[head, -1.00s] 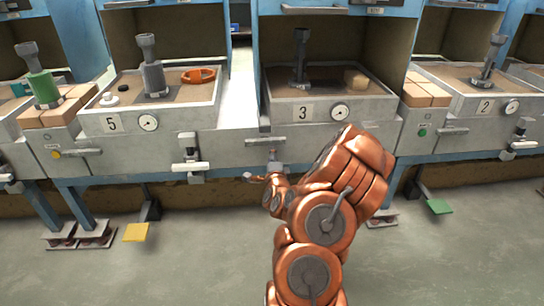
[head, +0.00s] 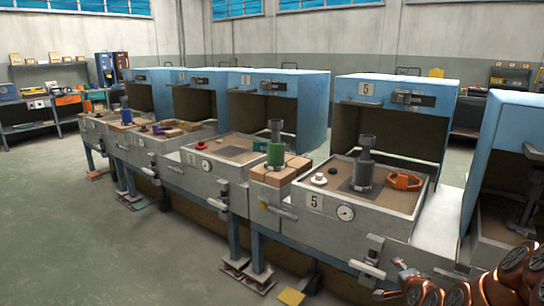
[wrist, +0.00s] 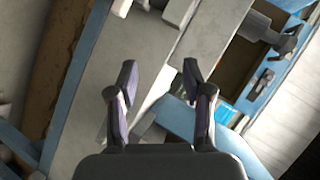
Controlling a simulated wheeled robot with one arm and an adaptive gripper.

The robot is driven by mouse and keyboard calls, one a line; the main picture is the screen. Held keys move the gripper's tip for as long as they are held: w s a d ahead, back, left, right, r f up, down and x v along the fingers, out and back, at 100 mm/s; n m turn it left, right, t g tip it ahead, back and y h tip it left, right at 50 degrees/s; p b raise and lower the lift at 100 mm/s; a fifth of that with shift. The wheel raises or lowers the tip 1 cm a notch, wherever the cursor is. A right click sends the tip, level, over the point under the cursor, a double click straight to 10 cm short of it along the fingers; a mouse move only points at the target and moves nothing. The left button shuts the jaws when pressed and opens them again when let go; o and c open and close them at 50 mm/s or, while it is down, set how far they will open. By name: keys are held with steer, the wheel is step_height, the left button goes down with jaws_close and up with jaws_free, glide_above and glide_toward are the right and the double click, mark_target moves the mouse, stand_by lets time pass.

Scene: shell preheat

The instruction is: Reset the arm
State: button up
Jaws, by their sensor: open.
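My gripper (wrist: 160,76) is open in the wrist view, its two dark fingers apart with nothing between them. It hangs above grey bench surfaces and blue framing, seen at a slant. In the head view my copper-coloured arm (head: 480,290) shows only in the lower right corner, partly cut off by the frame edge. It is in front of the bench, right of station 5 (head: 325,205). The head view does not show clearly whether the fingers touch anything.
Station 5 holds a grey cylinder (head: 362,178), an orange ring (head: 404,181) and small caps. A green cylinder (head: 275,155) stands on tan blocks (head: 272,177) to its left. More blue-hooded stations run back leftward. Open floor (head: 90,240) lies at left; a yellow pedal (head: 291,297) is low.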

steer(key=s+a+r+n+g+y+p, duration=0.25)
steer(key=s+a+r+n+p, duration=0.25)
steer(key=a+r, duration=0.3)
steer(key=s+a+r+n+g+y+p, duration=0.1)
steer(key=s+a+r+n+g+p, duration=0.4)
steer(key=a, duration=0.5)
steer(key=s+a+r+n+g+p, duration=0.2)
steer(key=s+r+p, duration=0.2)
steer(key=s, duration=0.6)
steer(key=s+a+r+n+g+p, duration=0.2)
steer(key=s+a+r+p, duration=0.1)
steer(key=s+r, duration=0.5)
steer(key=s+a+r+n+g+p, duration=0.2)
steer(key=s+r+p, duration=0.3)
steer(key=s, duration=0.6)
step_height(320, 180, up, 2)
steer(key=shift+s+a+r+g, duration=0.1)
steer(key=shift+s+a+g, duration=0.25)
steer(key=shift+g, duration=0.2)
steer(key=shift+c, duration=0.8)
steer(key=shift+d, duration=0.1)
